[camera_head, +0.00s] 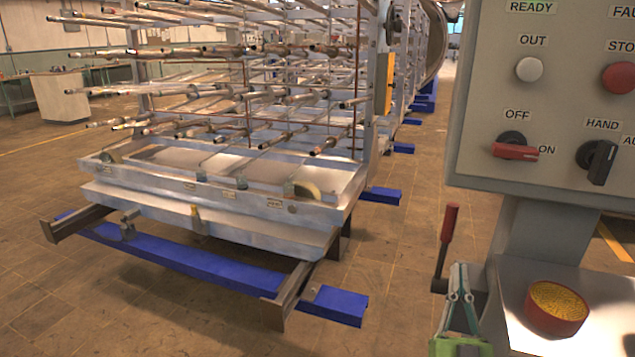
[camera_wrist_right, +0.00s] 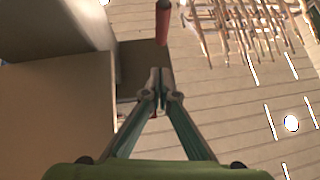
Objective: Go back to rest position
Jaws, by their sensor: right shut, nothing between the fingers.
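My right gripper (camera_head: 459,270) shows at the bottom of the head view, just left of the metal shelf under the control panel. Its fingers are shut with nothing between them. In the right wrist view the closed fingertips (camera_wrist_right: 159,80) point toward a lever with a red handle (camera_wrist_right: 163,20). In the head view this lever's red handle (camera_head: 449,223) stands upright a little above and left of the gripper. The gripper overlaps its lower part in the picture; I cannot tell if they touch. My left gripper is not in view.
The grey control panel (camera_head: 552,90) with buttons and switches is at the right. A red bowl of yellow grains (camera_head: 556,306) sits on the metal shelf (camera_head: 510,275). A large rack trolley (camera_head: 230,206) with rods stands left on blue rails (camera_head: 190,260). Brown floor between them is clear.

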